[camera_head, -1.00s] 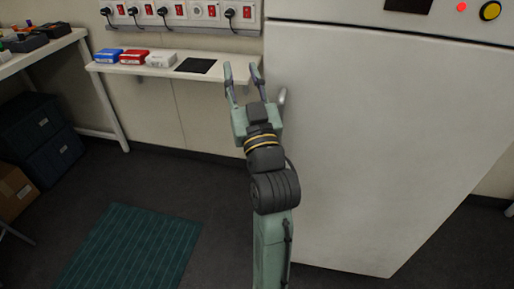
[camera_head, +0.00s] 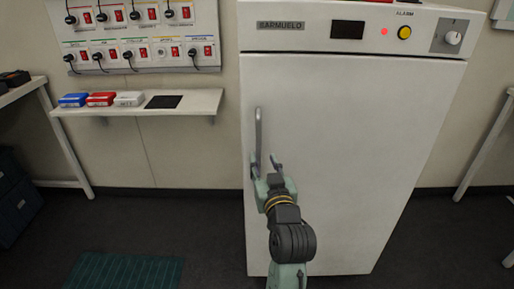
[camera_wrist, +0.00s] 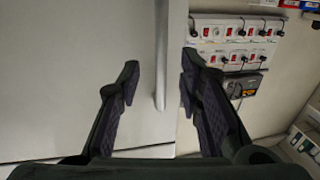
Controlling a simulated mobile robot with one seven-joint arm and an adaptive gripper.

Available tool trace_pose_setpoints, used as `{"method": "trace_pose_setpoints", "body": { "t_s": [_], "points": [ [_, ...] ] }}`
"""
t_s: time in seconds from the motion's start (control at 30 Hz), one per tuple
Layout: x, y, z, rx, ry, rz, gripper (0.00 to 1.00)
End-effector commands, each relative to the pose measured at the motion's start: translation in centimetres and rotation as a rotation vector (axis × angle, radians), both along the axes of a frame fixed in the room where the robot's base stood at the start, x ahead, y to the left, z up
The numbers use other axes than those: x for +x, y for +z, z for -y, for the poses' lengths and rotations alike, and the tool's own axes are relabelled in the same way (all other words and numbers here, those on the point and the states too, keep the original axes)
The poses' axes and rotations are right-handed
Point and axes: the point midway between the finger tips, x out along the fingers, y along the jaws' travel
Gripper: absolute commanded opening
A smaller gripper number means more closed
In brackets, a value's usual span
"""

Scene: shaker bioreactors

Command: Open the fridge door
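The white fridge (camera_head: 345,170) stands upright in the head view, and its door is shut. A grey vertical handle (camera_head: 259,132) is on the left side of the door. My gripper (camera_head: 265,161) is open at the lower part of the handle.
A white shelf (camera_head: 200,106) with small blue, red and white boxes is on the wall left of the fridge. A socket panel (camera_head: 135,35) hangs above it. A green mat (camera_head: 125,272) lies on the floor at lower left. A control panel with an alarm button (camera_head: 404,33) tops the fridge.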

Motion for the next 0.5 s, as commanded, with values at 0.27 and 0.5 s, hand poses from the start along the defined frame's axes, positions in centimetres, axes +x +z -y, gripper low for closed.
{"method": "trace_pose_setpoints", "body": {
  "t_s": [0.27, 0.5],
  "points": [
    [5.1, 0.3, -1.2, 0.0, 0.003, 0.0, 0.33],
    [7.1, 0.2, -1.5, 0.0, 0.001, 0.001, 0.33]
  ]
}}
